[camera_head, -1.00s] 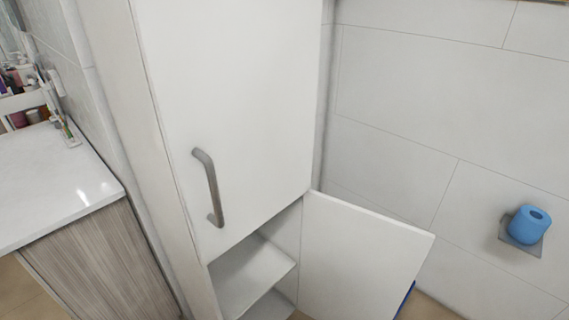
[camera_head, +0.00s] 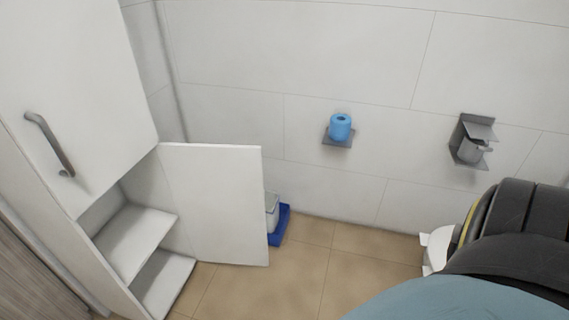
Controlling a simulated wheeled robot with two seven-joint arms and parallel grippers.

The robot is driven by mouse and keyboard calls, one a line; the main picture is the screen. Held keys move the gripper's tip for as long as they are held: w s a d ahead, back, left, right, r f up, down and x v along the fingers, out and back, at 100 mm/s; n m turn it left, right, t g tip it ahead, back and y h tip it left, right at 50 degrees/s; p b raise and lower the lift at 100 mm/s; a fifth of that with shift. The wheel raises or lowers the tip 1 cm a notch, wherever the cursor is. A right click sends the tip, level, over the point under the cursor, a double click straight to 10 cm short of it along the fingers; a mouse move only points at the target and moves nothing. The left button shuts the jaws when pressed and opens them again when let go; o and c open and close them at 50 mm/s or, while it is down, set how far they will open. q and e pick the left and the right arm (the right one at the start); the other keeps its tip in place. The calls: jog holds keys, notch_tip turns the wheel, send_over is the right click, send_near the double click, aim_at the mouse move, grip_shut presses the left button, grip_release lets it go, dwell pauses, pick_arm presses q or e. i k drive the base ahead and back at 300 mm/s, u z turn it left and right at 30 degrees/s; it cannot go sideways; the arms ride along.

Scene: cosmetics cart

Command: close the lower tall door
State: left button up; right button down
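The lower tall door (camera_head: 215,200) is a flat white panel. It stands swung open to the right of the tall white cabinet, and the shelves (camera_head: 135,240) inside the lower compartment show. The upper door (camera_head: 75,90) of the cabinet is shut and has a grey bar handle (camera_head: 48,143). No handle shows on the visible face of the lower door. A large dark and blue-grey part at the lower right looks like my own arm. Neither gripper's fingers are in view.
A blue roll (camera_head: 340,127) sits on a grey wall shelf (camera_head: 338,142). A grey metal holder (camera_head: 472,142) is on the wall to the right. A blue tray (camera_head: 280,226) with a whitish container (camera_head: 271,212) stands behind the door's free edge. The tan tiled floor (camera_head: 300,270) in front is clear.

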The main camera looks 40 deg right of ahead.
aim_at(218, 191)
jog(key=z, duration=1.3)
jog(key=i, duration=1.15)
jog(key=u, duration=0.55)
jog(key=i, duration=0.55)
jog(key=u, duration=0.4)
